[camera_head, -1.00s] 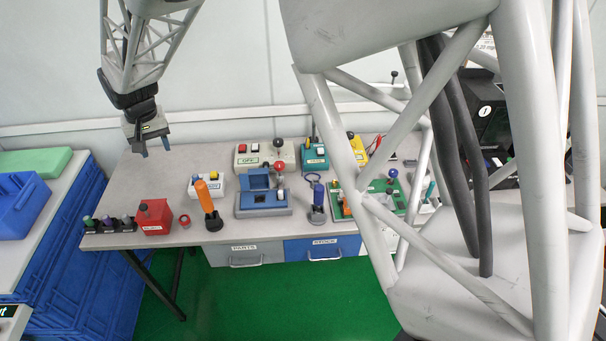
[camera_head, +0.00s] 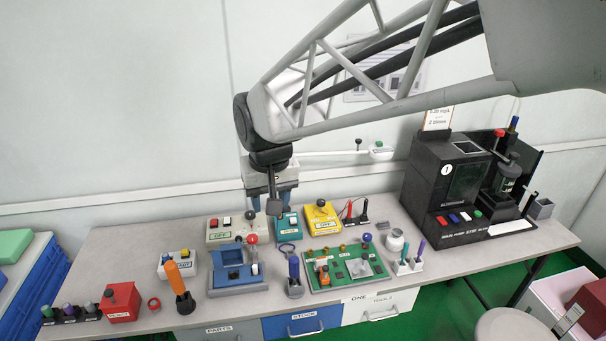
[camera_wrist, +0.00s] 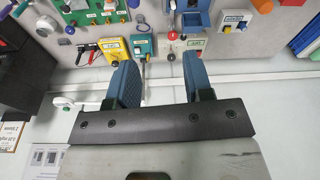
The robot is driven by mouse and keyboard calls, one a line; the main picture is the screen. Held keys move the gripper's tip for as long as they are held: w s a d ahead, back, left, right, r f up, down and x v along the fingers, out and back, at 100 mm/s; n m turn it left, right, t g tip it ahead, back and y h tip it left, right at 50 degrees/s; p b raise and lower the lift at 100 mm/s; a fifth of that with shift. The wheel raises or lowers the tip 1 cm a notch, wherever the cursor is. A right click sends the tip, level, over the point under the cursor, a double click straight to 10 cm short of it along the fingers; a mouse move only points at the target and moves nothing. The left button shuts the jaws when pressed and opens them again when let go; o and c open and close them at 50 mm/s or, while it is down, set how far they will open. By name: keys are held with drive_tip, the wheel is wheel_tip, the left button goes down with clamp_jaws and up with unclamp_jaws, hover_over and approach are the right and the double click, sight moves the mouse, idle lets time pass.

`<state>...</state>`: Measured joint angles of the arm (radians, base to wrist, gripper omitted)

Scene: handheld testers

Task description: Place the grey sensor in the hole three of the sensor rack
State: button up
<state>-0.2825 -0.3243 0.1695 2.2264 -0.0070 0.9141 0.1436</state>
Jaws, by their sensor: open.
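My gripper (camera_head: 272,200) hangs above the back of the bench, over the OFF box and teal box. In the wrist view, its two blue fingers (camera_wrist: 158,68) are spread apart with nothing held between them. A low black rack (camera_head: 72,316) stands at the bench's front left, well away from my gripper. It holds small upright pieces with green, purple and grey tops; the grey-topped piece (camera_head: 91,309) is at its right end and may be the grey sensor. Hole numbers are too small to read, and I cannot tell for sure which rack is the sensor rack.
Near my gripper are the OFF box (camera_head: 226,232), teal box (camera_head: 287,226) and yellow box (camera_head: 322,219). An orange-handled tool (camera_head: 179,283), blue case (camera_head: 238,275) and green board (camera_head: 346,268) line the front. A tall black machine (camera_head: 452,180) stands at the right.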

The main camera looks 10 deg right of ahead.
drive_tip(key=s+d+f+m, duration=0.1)
drive_tip(key=s+d, duration=1.3)
drive_tip(key=s, duration=0.3)
drive_tip(key=shift+s+f+m+t+h, duration=0.15)
drive_tip(key=shift+f+m+t+h, duration=0.15)
drive_tip(key=shift+m+t, duration=0.1)
